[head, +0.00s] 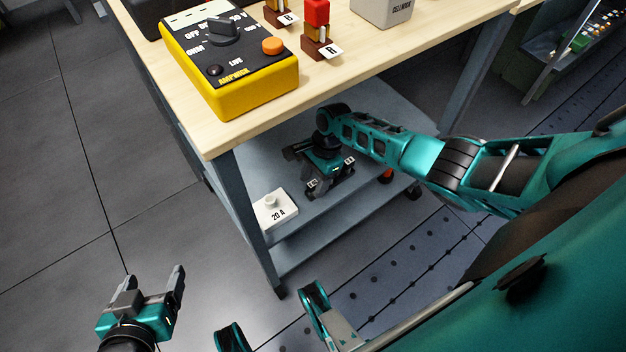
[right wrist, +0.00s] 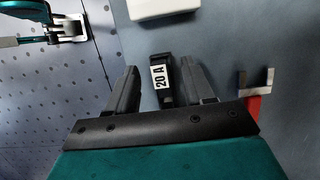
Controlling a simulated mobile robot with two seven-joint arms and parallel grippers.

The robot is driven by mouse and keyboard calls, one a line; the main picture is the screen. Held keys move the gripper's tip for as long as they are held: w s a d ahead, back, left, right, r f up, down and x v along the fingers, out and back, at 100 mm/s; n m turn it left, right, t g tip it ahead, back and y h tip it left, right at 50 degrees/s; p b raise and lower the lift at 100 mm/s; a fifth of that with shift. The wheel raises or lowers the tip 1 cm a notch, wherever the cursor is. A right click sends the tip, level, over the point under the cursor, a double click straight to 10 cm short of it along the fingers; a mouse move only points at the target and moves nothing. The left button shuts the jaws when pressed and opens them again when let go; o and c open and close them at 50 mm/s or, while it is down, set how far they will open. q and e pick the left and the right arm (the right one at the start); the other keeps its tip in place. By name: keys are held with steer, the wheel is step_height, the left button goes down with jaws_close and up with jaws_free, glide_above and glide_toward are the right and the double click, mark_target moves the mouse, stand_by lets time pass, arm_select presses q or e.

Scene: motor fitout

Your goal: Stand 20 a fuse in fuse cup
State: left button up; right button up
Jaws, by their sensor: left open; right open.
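A black fuse (right wrist: 168,96) with a white "20 A" label lies between the two fingers of my right gripper (right wrist: 160,72) in the right wrist view. The fingers stand apart, with a gap on each side of the fuse. In the head view my right gripper (head: 331,187) reaches down to the lower shelf and largely hides the fuse. The fuse cup, a white block (head: 284,217) marked "20 A" with a round raised part on top, sits on that shelf to the gripper's left. My left gripper (head: 154,279) is open and empty above the floor at lower left.
The wooden tabletop (head: 225,134) overhangs the lower shelf (head: 310,222), and a cart leg (head: 247,215) stands near the cup. A red forked item (right wrist: 254,102) is right of the fingers.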

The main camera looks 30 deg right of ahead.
arm_select(q)
step_height(320, 180, up, 4)
steer(key=p, duration=0.3)
steer(key=shift+d+f, duration=0.15)
steer(key=shift+f, duration=0.05)
arm_select(e)
steer(key=v, duration=0.6)
steer(key=shift+r, duration=0.35)
steer(key=s+a+r+n+t+p, duration=0.3)
steer(key=s+a+n+t+p, duration=0.4)
steer(key=n, duration=0.3)
arm_select(q)
steer(key=s+a+r+y+p, duration=0.1)
steer(key=a+r+p, duration=0.2)
steer(key=r, duration=0.4)
steer(key=shift+s+r+p, duration=0.15)
steer(key=shift+s+p, duration=0.05)
steer(key=shift+p, duration=0.55)
arm_select(e)
steer(key=s+r+n+t, duration=0.2)
steer(key=s+r+n, duration=0.2)
steer(key=r, duration=0.3)
steer(key=s+r+n+t+h, duration=0.1)
steer(key=s+r+n+t, duration=0.1)
steer(key=r+n, duration=0.3)
step_height(320, 180, up, 3)
steer(key=shift+s+d+f, duration=0.15)
steer(key=shift+s+d, duration=0.05)
steer(key=shift+s, duration=0.7)
